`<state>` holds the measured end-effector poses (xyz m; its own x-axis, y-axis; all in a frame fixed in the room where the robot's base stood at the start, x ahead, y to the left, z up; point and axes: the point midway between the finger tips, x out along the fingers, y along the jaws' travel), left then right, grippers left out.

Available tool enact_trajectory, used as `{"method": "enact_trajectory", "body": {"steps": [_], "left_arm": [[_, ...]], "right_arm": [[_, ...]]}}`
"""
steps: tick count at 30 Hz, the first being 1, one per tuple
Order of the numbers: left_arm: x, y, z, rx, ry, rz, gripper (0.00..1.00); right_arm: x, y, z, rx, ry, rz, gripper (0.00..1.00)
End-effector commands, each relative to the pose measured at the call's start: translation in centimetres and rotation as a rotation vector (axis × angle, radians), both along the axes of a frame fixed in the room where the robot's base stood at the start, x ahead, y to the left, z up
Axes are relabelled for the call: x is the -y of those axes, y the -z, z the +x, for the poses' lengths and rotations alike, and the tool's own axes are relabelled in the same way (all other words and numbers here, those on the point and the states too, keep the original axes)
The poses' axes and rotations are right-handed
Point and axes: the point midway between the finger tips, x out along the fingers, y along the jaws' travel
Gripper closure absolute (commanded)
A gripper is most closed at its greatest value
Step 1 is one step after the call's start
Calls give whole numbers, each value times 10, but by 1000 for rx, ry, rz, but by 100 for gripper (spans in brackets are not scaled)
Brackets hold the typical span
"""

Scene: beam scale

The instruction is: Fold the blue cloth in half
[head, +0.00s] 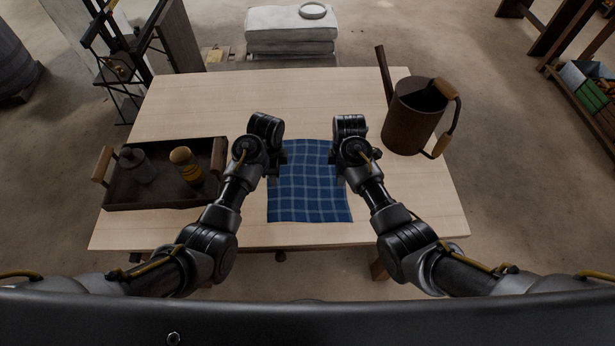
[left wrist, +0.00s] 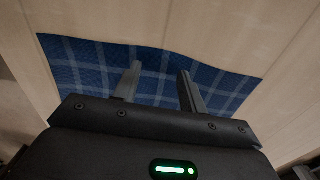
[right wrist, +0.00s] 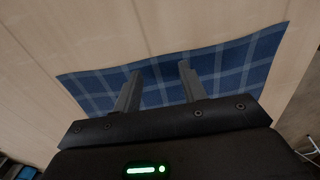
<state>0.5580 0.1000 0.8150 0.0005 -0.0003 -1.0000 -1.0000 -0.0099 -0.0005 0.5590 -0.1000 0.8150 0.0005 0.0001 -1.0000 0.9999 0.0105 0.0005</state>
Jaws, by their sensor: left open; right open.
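The blue checked cloth (head: 308,195) lies flat and spread out on the table, between my two grippers, in the head view. My left gripper (head: 280,158) is over the cloth's left side and my right gripper (head: 339,160) is over its right side. In the left wrist view the two fingers of the left gripper (left wrist: 160,75) stand apart above the cloth (left wrist: 215,85), with nothing between them. In the right wrist view the fingers of the right gripper (right wrist: 160,72) also stand apart over the cloth (right wrist: 235,68). Whether the fingertips touch the cloth cannot be told.
The wooden table (head: 330,95) has clear room behind the cloth. A dark tray (head: 150,200) with wooden handles, holding a grey bottle (head: 138,165) and an amber bottle (head: 187,168), stands at the left. A brown watering can (head: 408,118) stands at the back right.

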Motion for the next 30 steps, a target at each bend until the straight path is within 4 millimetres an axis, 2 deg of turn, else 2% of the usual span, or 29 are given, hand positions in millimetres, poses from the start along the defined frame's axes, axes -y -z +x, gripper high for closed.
{"method": "enact_trajectory", "body": {"steps": [12, 30], "left_arm": [[0, 7, 0, 0, 0, 0, 58], [0, 4, 0, -1, 0, 0, 97]], "right_arm": [[0, 7, 0, 0, 0, 0, 58], [1, 4, 0, -1, 0, -1, 97]]}}
